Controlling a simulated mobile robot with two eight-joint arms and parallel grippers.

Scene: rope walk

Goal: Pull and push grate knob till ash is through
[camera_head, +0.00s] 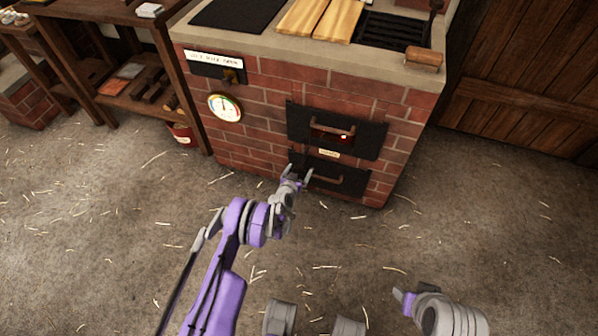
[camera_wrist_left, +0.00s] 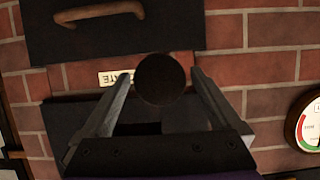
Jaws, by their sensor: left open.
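The grate knob (camera_wrist_left: 162,80) is a dark round knob on the brick stove front, beside the white GRATE label (camera_wrist_left: 113,78). The label also shows in the head view (camera_head: 329,153), between the two black doors. My left gripper (camera_head: 297,174) is open in front of the stove, at the left end of the lower door. In the left wrist view, which is upside down, the knob appears between the tips of the open fingers (camera_wrist_left: 160,90), with no clear contact. The knob's shaft is hidden. My right gripper (camera_head: 403,297) hangs low at the right, away from the stove.
The upper door (camera_head: 362,136) has a handle and a red glow behind it. The lower door (camera_head: 345,180) also has a handle. A round gauge (camera_head: 225,108) is at the left. A wooden shelf (camera_head: 130,95) stands left of the stove. The straw-strewn floor in front is clear.

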